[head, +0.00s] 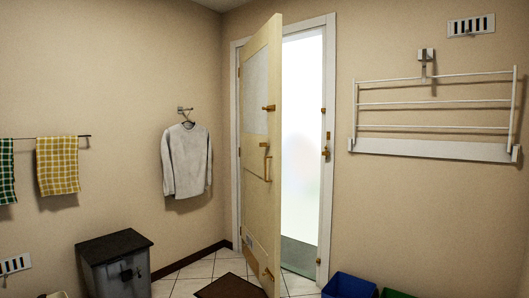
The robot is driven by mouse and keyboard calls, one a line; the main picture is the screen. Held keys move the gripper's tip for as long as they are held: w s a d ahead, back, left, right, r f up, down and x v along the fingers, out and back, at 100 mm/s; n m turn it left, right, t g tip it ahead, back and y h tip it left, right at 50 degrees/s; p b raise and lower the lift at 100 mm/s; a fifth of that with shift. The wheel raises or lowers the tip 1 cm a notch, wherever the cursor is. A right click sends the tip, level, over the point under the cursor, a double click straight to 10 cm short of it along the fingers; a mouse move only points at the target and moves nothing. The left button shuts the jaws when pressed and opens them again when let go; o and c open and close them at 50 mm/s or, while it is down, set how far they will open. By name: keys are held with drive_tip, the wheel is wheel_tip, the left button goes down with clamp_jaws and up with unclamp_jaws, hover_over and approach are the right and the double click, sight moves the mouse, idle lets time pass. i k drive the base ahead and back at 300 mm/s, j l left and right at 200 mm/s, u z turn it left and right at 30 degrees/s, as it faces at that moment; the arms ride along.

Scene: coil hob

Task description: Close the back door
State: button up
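The back door (257,205) is a cream door with a pale upper panel, standing ajar in its white frame (329,150). It is hinged on the left side and swings into the room toward me. Bright light shows through the gap (302,140) on its right. A brass handle (267,162) and other brass fittings sit near its free edge. A brass latch part (326,152) is on the right jamb. My gripper is not in view.
A dark-topped grey bin (115,262) stands at lower left. A brown mat (228,288) lies on the tiles by the door's foot. A blue box (349,286) and a green one (396,293) stand at lower right. A white drying rack (432,150) is on the right wall.

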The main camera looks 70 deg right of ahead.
sight(260, 68)
drive_tip(key=k+z, duration=0.2)
drive_tip(key=z, duration=0.15)
drive_tip(key=k+l+z, duration=0.1)
drive_tip(key=z, duration=0.25)
drive_tip(key=k+l+z, duration=0.15)
drive_tip(key=k+z, duration=0.15)
drive_tip(key=i+z, duration=0.1)
drive_tip(key=z, duration=0.3)
drive_tip(key=i+l+z, duration=0.1)
drive_tip(key=z, duration=0.3)
drive_tip(key=i+z, duration=0.15)
drive_tip(key=z, duration=0.25)
drive_tip(key=i+j+z, duration=0.1)
drive_tip(key=z, duration=0.3)
drive_tip(key=i+j, duration=1.1)
drive_tip(key=i, duration=0.2)
